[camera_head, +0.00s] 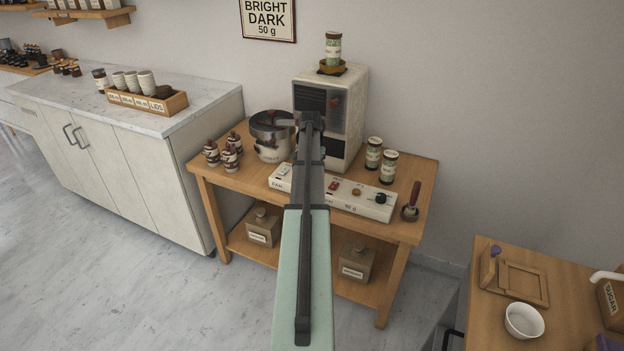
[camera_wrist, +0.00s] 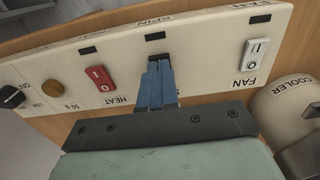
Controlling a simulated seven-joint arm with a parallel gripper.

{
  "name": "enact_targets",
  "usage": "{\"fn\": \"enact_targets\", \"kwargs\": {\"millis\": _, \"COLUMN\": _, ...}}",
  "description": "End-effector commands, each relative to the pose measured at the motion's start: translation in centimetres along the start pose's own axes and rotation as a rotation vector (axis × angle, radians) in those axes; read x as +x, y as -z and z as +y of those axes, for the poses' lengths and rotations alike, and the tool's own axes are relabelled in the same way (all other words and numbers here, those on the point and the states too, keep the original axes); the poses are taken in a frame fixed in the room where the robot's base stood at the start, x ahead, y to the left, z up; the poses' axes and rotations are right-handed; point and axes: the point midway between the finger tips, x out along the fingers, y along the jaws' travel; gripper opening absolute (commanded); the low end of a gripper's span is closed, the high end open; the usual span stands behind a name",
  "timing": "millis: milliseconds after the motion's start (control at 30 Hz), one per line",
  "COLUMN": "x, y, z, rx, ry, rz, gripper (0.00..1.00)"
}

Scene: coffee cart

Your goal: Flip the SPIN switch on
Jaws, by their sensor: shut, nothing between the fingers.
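The control panel (camera_head: 361,201) is a long white strip on the front of the wooden cart, and my arm covers its middle in the head view. In the wrist view the panel (camera_wrist: 205,42) appears upside down. The SPIN label (camera_wrist: 155,22) is above a small black mark in its middle. My gripper (camera_wrist: 156,66) is shut and empty, its blue fingers over the panel between the red HEAT switch (camera_wrist: 99,79) and the white FAN switch (camera_wrist: 256,54). The fingers hide most of the SPIN switch, so its position and any contact cannot be told.
Labelled jars (camera_head: 388,167) stand at the right. A brown knob (camera_wrist: 52,89) and a black dial (camera_wrist: 12,97) sit beyond HEAT. The COOLER (camera_wrist: 284,100) is close beside the panel's FAN end.

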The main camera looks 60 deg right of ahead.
Motion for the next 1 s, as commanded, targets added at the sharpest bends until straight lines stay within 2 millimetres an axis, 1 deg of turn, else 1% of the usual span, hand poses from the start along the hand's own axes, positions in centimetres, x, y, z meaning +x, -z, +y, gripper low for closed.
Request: {"fn": "enact_targets", "kwargs": {"millis": 1000, "x": 1.2, "y": 0.0, "z": 0.0, "rx": 0.000, "ry": 0.000, "rz": 0.000, "gripper": 0.00}}
